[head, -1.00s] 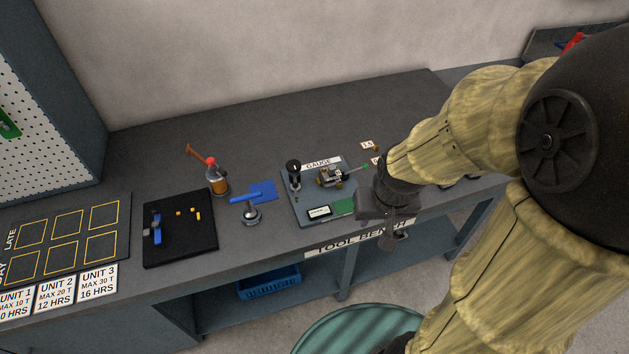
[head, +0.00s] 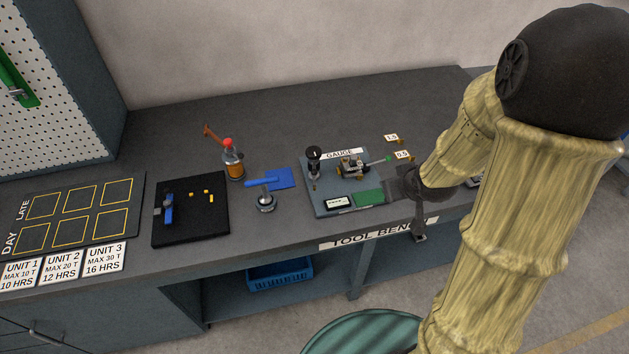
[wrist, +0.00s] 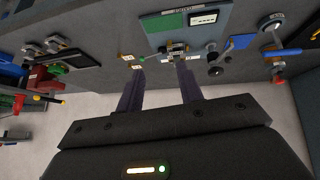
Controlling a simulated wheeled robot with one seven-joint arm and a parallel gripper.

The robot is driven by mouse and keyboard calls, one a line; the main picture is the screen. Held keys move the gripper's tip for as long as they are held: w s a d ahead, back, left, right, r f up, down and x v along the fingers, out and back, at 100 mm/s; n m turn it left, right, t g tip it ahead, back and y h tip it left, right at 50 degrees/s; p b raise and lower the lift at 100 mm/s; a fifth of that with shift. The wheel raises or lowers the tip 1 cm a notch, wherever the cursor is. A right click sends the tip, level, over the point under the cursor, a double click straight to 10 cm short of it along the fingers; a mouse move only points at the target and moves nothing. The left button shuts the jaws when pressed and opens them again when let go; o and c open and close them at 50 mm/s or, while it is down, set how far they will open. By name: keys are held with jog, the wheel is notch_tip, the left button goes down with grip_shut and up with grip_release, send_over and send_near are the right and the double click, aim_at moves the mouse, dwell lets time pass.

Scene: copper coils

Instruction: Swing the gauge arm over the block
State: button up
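The gauge stands on a grey-blue plate (head: 318,198) on the bench, with a black upright dial post (head: 314,160) at its left. A thin gauge arm with a green tip (head: 387,159) points right from a small metal-and-brass assembly (head: 352,166); I cannot tell whether this includes the block. My gripper's dark body (head: 408,187) is just right of the plate in the head view and its fingertips are hard to make out there. In the wrist view, my gripper (wrist: 160,68) is open and empty, its fingers apart, with the gauge assembly (wrist: 178,48) beyond them.
A green pad (head: 369,197) and a small display (head: 339,202) lie at the plate's front. Number tags (head: 402,155) stand to its right. A blue-handled tool (head: 264,195), an amber bottle (head: 233,163) and a black tray (head: 190,228) are to the left. The bench's back is clear.

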jog(key=w+a+f+n+t+y+b, duration=0.1)
jog(key=a+f+n+t+y+b, duration=0.1)
jog(key=f+y+b, duration=0.3)
jog(key=w+a+f+n+t+y+b, duration=0.2)
jog(key=a+f+y+b, duration=0.2)
jog(key=f+y, duration=0.3)
jog(key=shift+w+a+y+b, duration=0.15)
jog(key=shift+a+y+b, duration=0.15)
jog(key=shift+y+b, duration=0.35)
jog(key=p, duration=0.3)
send_near(314, 170)
jog(key=x, duration=0.6)
jog(key=f+x, duration=0.1)
jog(key=x, duration=0.3)
jog(key=shift+c, duration=0.5)
grip_shut()
